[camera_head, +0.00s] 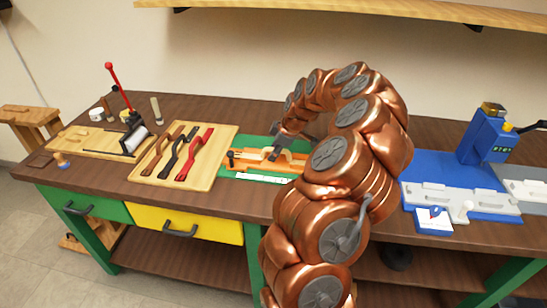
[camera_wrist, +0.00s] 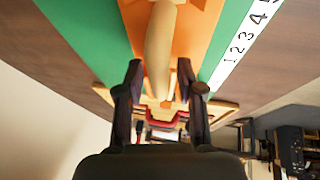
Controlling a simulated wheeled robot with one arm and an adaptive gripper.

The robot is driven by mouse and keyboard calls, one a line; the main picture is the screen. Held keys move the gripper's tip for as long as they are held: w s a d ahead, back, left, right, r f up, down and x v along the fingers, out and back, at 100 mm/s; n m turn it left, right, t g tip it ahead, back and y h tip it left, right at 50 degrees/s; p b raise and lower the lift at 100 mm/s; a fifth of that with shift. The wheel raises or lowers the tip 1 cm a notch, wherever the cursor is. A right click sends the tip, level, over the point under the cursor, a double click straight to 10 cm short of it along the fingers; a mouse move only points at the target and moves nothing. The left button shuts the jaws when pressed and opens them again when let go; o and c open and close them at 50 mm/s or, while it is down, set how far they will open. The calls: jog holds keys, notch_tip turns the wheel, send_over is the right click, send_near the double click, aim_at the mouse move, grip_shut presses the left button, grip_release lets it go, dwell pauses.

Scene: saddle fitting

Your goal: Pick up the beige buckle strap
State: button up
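The beige buckle strap (camera_wrist: 160,45) runs lengthwise over the orange fixture (camera_wrist: 202,35) in the wrist view. In the head view a bit of the strap (camera_head: 296,155) shows beside my gripper (camera_head: 276,152), and my arm hides part of the area. In the wrist view my gripper (camera_wrist: 160,72) has its two dark fingers apart, one on each side of the strap's near end. Gaps show between the strap and the fingers, so I see no grip on it.
A wooden board (camera_head: 222,145) with brown, black and red straps lies left of the fixture. A green mat (camera_head: 240,177) with a white number strip (camera_head: 262,179) lies under the fixture. A blue device (camera_head: 484,138) and blue mat (camera_head: 411,178) stand at right.

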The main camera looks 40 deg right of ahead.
grip_shut()
dwell(0.3)
